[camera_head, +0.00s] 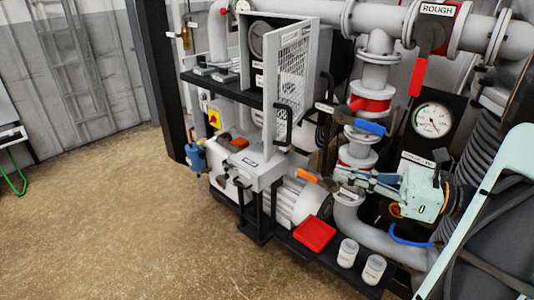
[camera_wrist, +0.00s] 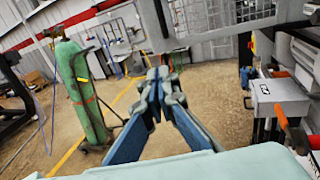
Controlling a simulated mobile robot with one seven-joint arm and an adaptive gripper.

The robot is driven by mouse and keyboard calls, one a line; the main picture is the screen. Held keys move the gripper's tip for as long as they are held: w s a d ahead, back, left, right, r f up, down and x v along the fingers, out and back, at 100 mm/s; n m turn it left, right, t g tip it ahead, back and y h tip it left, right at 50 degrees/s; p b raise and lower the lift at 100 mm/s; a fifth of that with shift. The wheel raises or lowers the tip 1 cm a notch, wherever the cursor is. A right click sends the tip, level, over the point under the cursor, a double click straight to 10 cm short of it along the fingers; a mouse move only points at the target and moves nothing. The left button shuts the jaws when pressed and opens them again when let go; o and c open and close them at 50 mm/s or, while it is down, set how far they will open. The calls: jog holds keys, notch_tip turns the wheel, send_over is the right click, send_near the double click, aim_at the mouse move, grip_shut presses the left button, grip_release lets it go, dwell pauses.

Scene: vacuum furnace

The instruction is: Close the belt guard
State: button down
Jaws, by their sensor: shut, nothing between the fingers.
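The belt guard (camera_head: 294,72) is a grey-framed wire-mesh door on the pump housing. In the head view it stands swung outward, with the housing's inside and a round pulley (camera_head: 258,40) visible beside it. A black handle (camera_head: 284,127) is at its lower free edge. In the wrist view, part of the mesh guard (camera_wrist: 210,14) crosses the top. My gripper (camera_head: 340,172) is right of the guard and lower, apart from it, in front of the vertical pipe. In the wrist view its blue-grey fingers (camera_wrist: 164,76) are together and hold nothing.
The pipe column with a blue lever (camera_head: 371,128) and a red lever (camera_head: 417,77) stands close by my arm. A red tray (camera_head: 316,234) and white cups (camera_head: 347,253) sit below. A green gas cylinder (camera_wrist: 78,85) is at left in the wrist view. The floor (camera_head: 120,220) at left is clear.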

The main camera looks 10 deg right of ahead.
aim_at(270, 155)
jog(key=x, duration=0.7)
jog(key=p+x, duration=0.1)
jog(key=x, duration=0.6)
jog(key=shift+r, duration=0.2)
jog(key=shift+w+a, duration=0.1)
jog(key=shift+a, duration=0.1)
